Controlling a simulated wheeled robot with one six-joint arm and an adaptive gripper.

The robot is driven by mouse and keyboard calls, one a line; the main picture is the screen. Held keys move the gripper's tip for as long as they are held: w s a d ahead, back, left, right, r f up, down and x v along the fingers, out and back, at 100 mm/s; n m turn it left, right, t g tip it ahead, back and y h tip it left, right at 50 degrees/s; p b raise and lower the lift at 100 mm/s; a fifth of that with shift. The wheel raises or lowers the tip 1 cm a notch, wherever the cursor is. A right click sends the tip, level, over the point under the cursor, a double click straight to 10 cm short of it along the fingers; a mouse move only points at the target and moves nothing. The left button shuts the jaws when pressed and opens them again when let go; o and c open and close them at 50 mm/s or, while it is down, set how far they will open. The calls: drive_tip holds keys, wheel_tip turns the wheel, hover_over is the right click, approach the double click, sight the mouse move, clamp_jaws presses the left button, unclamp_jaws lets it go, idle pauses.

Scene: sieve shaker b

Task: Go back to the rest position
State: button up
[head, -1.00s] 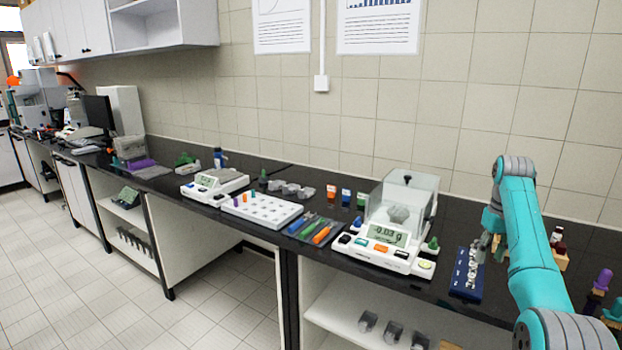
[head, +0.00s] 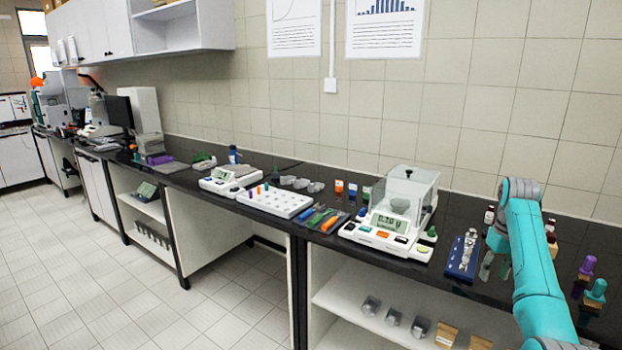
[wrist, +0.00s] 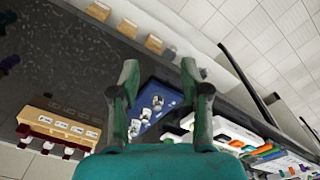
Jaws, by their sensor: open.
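My gripper (wrist: 160,68) is open, its two green fingers spread apart with nothing held between them in the wrist view. In that view the blue tray (wrist: 172,95) with several shiny metal pieces shows behind and between the fingers. In the head view the same blue tray (head: 455,268) lies on the black bench to the left of my teal arm. My gripper hangs near the tray's right side there, partly hidden by the arm; its height over the bench is hard to tell.
A balance with a clear shield (head: 408,205) stands left of the tray. A wooden block with small bottles (wrist: 60,118) sits at left in the wrist view. Purple (head: 588,264) and teal (head: 596,290) knobbed pieces stand right of my arm. The floor (head: 100,270) is clear.

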drive_tip(key=s+a+f+t, duration=0.2)
drive_tip(key=a+f, duration=0.2)
drive_tip(key=f, duration=1)
drive_tip(key=s+a+f+t, duration=0.15)
drive_tip(key=a+f, duration=0.25)
drive_tip(key=f, duration=1)
drive_tip(key=s+a+f+t+h, duration=0.1)
drive_tip(key=s+a+f+t, duration=0.1)
drive_tip(key=s+a+f, duration=0.55)
drive_tip(key=s+a+f+t, duration=0.1)
drive_tip(key=s+a+f, duration=0.3)
drive_tip(key=s+f, duration=0.6)
drive_tip(key=s+a+r+t, duration=0.1)
drive_tip(key=s+a+r, duration=0.15)
drive_tip(key=s, duration=0.65)
drive_tip(key=s+a+r+t, duration=0.2)
drive_tip(key=s+r, duration=0.1)
drive_tip(key=s, duration=0.5)
drive_tip(key=s+a+r+t, duration=0.1)
drive_tip(key=s+a+r, duration=0.2)
drive_tip(key=s, duration=0.6)
drive_tip(key=s+a+r+t, duration=0.1)
drive_tip(key=s+r+t, duration=0.1)
drive_tip(key=s+r, duration=0.6)
drive_tip(key=s+a+r+t+y, duration=0.1)
drive_tip(key=s+r+t, duration=0.1)
drive_tip(key=s+r, duration=0.6)
wheel_tip(320, 180, up, 7)
drive_tip(key=shift+a+f, duration=0.1)
drive_tip(key=shift+a, duration=0.2)
